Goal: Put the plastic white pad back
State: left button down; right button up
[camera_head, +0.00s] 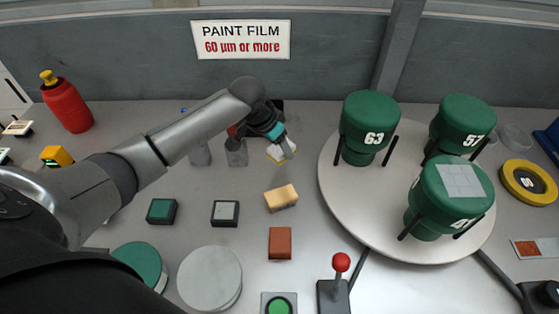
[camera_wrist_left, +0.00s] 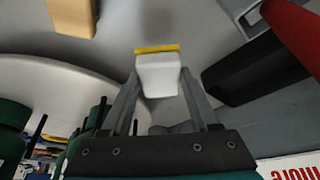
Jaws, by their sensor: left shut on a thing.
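My left gripper (camera_head: 277,144) is shut on a small white pad (camera_head: 283,154) with a yellow edge, and holds it over the table left of the turntable. In the left wrist view the white pad (camera_wrist_left: 157,76) sits between the two fingers of my left gripper (camera_wrist_left: 157,88), its yellow strip facing away from the palm. I cannot tell the exact height of the pad above the table. My right gripper is not in view.
A tan block (camera_head: 281,197) and a brown block (camera_head: 280,243) lie in front of the pad. The round turntable (camera_head: 375,222) with green cylinders stands to the right. Two square-topped black pads (camera_head: 225,212) (camera_head: 161,211) lie left. A red-knobbed lever (camera_head: 340,264) stands in front.

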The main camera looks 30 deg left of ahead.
aim_at(279, 168)
pick_arm(q)
jog(key=shift+f, duration=0.6)
notch_tip(279, 168, down, 4)
jog(key=shift+r+b, duration=0.2)
jog(key=shift+b, duration=0.3)
jog(key=shift+f, duration=0.1)
jog(key=shift+f, duration=0.2)
jog(key=shift+c, duration=0.7)
grip_release()
jog(key=p+v, duration=0.3)
jog(key=v, duration=0.9)
jog(key=shift+r, duration=0.3)
